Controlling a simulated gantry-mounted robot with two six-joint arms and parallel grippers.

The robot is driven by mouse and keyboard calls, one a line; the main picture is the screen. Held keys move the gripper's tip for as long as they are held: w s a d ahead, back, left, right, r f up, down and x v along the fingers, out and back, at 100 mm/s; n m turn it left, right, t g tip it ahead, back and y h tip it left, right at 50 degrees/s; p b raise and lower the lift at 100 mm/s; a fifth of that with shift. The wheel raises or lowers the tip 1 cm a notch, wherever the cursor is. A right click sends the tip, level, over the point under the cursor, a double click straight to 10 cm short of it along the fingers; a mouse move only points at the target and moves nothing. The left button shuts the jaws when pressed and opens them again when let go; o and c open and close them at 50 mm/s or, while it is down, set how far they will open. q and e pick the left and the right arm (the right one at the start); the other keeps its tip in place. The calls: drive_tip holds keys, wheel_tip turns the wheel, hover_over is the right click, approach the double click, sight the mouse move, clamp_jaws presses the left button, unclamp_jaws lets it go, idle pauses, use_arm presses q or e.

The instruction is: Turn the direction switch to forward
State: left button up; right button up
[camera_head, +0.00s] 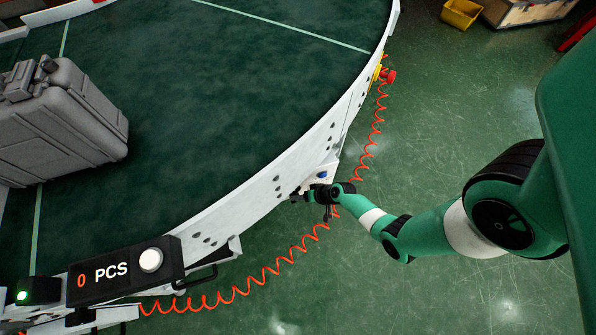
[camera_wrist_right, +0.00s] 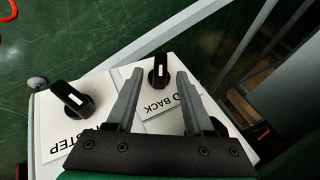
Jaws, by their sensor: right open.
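The direction switch (camera_wrist_right: 158,70) is a black knob with a white mark, on a white control panel beside a label partly reading "BACK". My right gripper (camera_wrist_right: 160,78) is open, with its two grey fingers on either side of this knob in the picture. I cannot tell whether they touch it. Part of the label is hidden behind a finger. In the head view my right gripper (camera_head: 299,196) is at the small panel on the conveyor's outer wall, where the arm hides the knobs. My left gripper is not in view.
A second black knob (camera_wrist_right: 71,98) sits left on the panel, near a label partly reading "STEP". A blue button (camera_head: 322,174) is close to my gripper. An orange coiled cable (camera_head: 262,281) runs along the conveyor. A grey case (camera_head: 62,125) stands on the belt.

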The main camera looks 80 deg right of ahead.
drive_tip(key=shift+b+x, duration=0.3)
drive_tip(key=shift+x, duration=0.7)
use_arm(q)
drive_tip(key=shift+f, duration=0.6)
use_arm(e)
clamp_jaws()
drive_tip(key=shift+a+r+g+p, duration=0.15)
drive_tip(key=shift+r+g+p, duration=0.25)
drive_tip(key=shift+p, duration=0.8)
drive_tip(key=shift+w+f+h, duration=0.1)
drive_tip(key=shift+f+h, duration=0.05)
drive_tip(key=shift+h, duration=0.15)
drive_tip(key=shift+f, duration=0.1)
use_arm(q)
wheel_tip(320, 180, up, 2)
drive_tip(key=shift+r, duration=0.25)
